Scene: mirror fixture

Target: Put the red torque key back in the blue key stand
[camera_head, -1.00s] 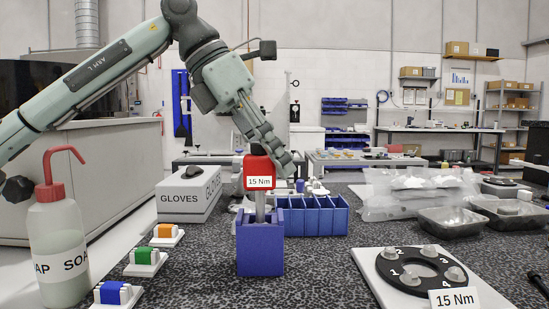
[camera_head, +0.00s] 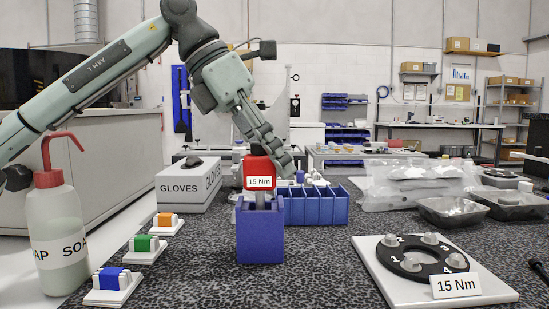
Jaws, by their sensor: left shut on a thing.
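The red torque key (camera_head: 259,171), with a white "15 Nm" label on its head, is upright in the middle of the view. My left gripper (camera_head: 271,152) comes down from above and is shut on its red head. The key's grey shaft runs down into the top of the blue key stand (camera_head: 260,236); only a short length shows above the stand, and its lower end is hidden inside. The stand is upright on the dark speckled table. My right gripper is not in view.
Blue bins (camera_head: 318,206) stand close behind the stand. A gloves box (camera_head: 188,187) and soap bottle (camera_head: 59,237) are at left, with small coloured blocks in front. A white plate (camera_head: 390,286) with a black ring is at right. The table in front is clear.

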